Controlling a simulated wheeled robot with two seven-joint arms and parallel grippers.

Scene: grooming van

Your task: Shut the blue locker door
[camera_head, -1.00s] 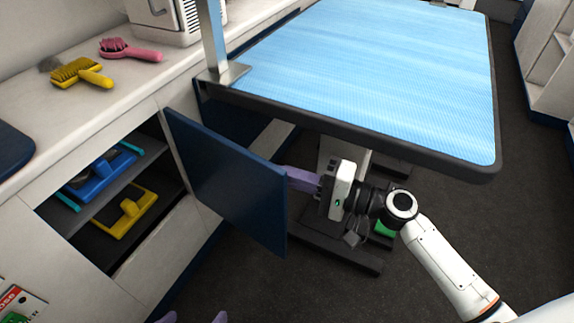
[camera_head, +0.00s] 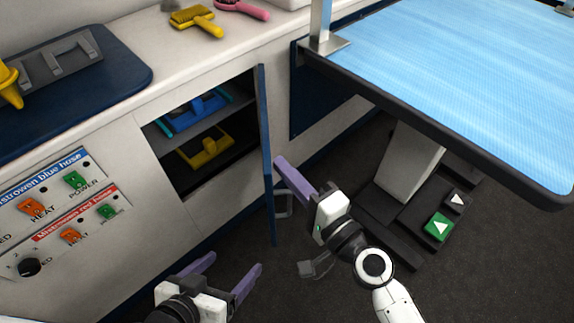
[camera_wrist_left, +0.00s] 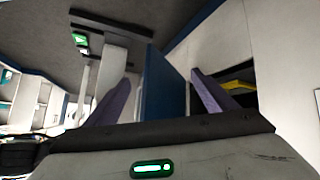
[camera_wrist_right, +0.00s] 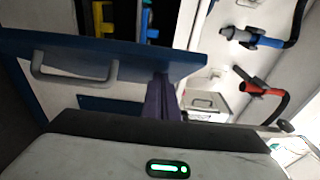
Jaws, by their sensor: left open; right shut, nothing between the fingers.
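The blue locker door (camera_head: 267,150) stands open, seen nearly edge-on, hinged at the right side of the locker opening (camera_head: 205,140). Its handle (camera_head: 284,203) is on the outer face, to the right. My right gripper (camera_head: 279,160) is shut and empty on that outer side, its fingertips close to the door; contact is unclear. In the right wrist view the shut fingers (camera_wrist_right: 161,76) overlap the door (camera_wrist_right: 130,56), with the handle (camera_wrist_right: 75,72) to their left. My left gripper (camera_head: 236,262) is open and empty, low in front of the locker. Its wrist view shows the door (camera_wrist_left: 165,95) beyond the fingers.
Blue (camera_head: 195,110) and yellow (camera_head: 206,148) tools lie on the locker's shelves. The grooming table (camera_head: 450,90) and its foot pedals (camera_head: 440,226) are at right. A control panel (camera_head: 60,210) is at left. The floor before the locker is open.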

